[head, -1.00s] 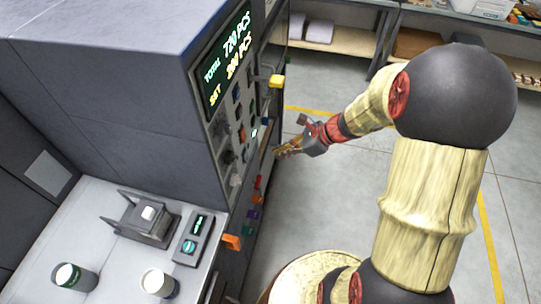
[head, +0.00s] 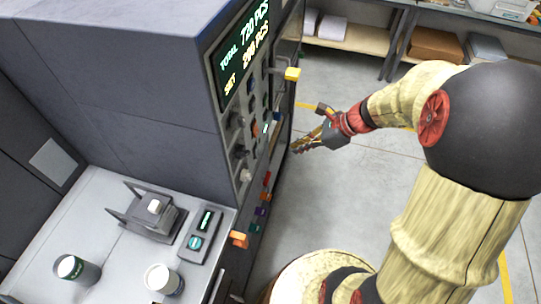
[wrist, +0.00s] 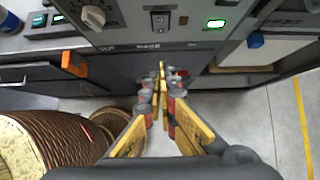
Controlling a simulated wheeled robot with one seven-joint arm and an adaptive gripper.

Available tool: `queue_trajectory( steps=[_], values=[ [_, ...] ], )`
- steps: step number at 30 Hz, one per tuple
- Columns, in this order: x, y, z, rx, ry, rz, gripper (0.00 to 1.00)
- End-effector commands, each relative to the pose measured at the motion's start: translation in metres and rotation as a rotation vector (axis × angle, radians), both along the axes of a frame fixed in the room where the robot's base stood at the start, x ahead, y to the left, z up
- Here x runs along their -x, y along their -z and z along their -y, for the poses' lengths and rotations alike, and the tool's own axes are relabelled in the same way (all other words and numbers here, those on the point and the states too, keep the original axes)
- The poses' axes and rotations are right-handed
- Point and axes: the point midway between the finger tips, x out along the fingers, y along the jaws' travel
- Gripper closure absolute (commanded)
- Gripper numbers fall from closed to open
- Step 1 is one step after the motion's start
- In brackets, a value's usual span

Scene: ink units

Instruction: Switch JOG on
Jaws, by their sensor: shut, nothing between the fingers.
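The machine's control panel (head: 235,130) runs down the side of the dark cabinet, with several knobs, buttons and switches. I cannot read a JOG label in either view. In the wrist view, a small rocker switch (wrist: 160,20) sits on the panel above the fingertips, between a pale knob (wrist: 93,17) and a lit green indicator (wrist: 216,23). My gripper (head: 298,147) is beside the panel's lower part, with its fingers pointing toward the cabinet. In the wrist view my gripper (wrist: 161,68) is shut and empty, its tips just below the panel's lower labels. Contact cannot be told.
A yellow part (head: 292,74) juts from the panel's far edge. An orange part (head: 239,239) sticks out low at the near corner. The counter (head: 100,215) holds a small press, a keypad and two cups. Open floor (head: 350,195) lies right of the cabinet.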

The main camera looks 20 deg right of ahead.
Motion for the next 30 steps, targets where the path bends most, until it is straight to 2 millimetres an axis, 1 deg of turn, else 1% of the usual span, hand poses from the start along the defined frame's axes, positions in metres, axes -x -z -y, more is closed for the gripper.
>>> queue_trajectory(
  steps=[1, 5, 13, 17, 20, 23, 30],
  values=[
    [0.002, 0.003, 0.002, 0.01, 0.001, -0.002, 1.0],
    [0.005, 0.001, 0.004, 0.019, 0.004, -0.011, 1.0],
    [0.005, 0.0, 0.004, 0.019, 0.003, -0.013, 1.0],
    [0.004, 0.005, 0.001, 0.018, 0.003, -0.013, 1.0],
    [0.0, 0.014, -0.005, 0.018, 0.002, -0.014, 1.0],
    [-0.006, 0.028, -0.013, 0.019, 0.001, -0.013, 1.0],
    [-0.023, 0.067, -0.037, 0.018, 0.002, -0.014, 1.0]
  ],
)
